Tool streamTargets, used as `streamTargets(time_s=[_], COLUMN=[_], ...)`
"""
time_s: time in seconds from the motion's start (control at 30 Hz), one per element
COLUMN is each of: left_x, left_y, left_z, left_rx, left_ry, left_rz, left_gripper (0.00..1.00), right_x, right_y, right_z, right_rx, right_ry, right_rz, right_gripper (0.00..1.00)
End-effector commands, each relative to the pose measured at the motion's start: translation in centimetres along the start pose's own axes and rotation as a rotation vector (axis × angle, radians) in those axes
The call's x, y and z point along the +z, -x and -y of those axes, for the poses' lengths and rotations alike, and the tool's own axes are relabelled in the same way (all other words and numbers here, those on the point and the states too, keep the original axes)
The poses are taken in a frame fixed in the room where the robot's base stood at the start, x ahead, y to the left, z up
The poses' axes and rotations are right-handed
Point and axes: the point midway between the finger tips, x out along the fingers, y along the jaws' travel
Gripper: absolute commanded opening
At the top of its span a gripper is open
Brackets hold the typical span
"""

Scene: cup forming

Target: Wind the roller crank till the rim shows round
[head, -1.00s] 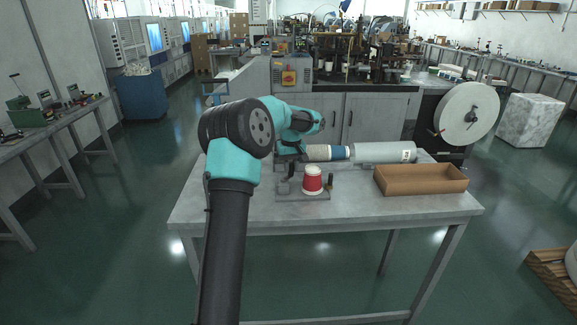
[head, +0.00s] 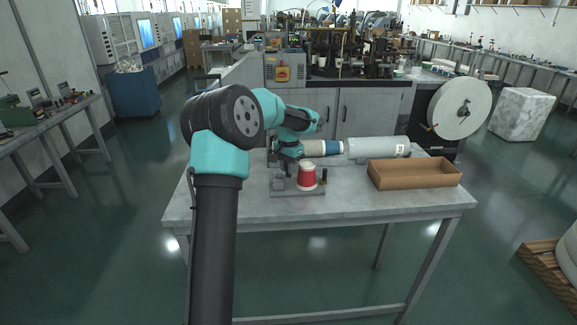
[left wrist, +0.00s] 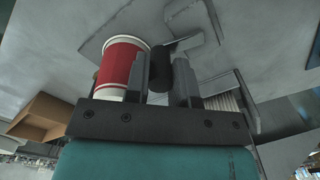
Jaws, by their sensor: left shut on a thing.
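My left gripper (head: 288,164) is just left of the cup. In the left wrist view its fingers (left wrist: 164,72) are shut on the dark crank handle (left wrist: 160,65). The fingers partly hide the handle and the cup's right side. The finer shape of the rim is too small to tell. My right gripper is not in view.
An open brown box (head: 414,174) lies on the right of the table. A short dark post (head: 324,176) stands right of the cup. The table's front (head: 330,214) is clear.

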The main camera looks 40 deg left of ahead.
Motion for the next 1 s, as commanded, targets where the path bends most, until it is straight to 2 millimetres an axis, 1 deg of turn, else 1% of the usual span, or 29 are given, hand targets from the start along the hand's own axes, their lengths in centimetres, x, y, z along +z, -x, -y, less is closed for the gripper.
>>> streamTargets(time_s=[0.43,1.0], left_x=[1.6,3.7], left_y=[0.0,0.0], left_z=[-0.6,-0.3], left_rx=[0.000,0.000], left_ry=[-0.422,-0.961], left_rz=[0.000,0.000], left_gripper=[0.00,0.00], right_x=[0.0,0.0], right_y=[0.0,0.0], right_z=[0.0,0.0], right_rx=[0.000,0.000], right_ry=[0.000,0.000], right_rz=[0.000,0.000], right_gripper=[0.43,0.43])
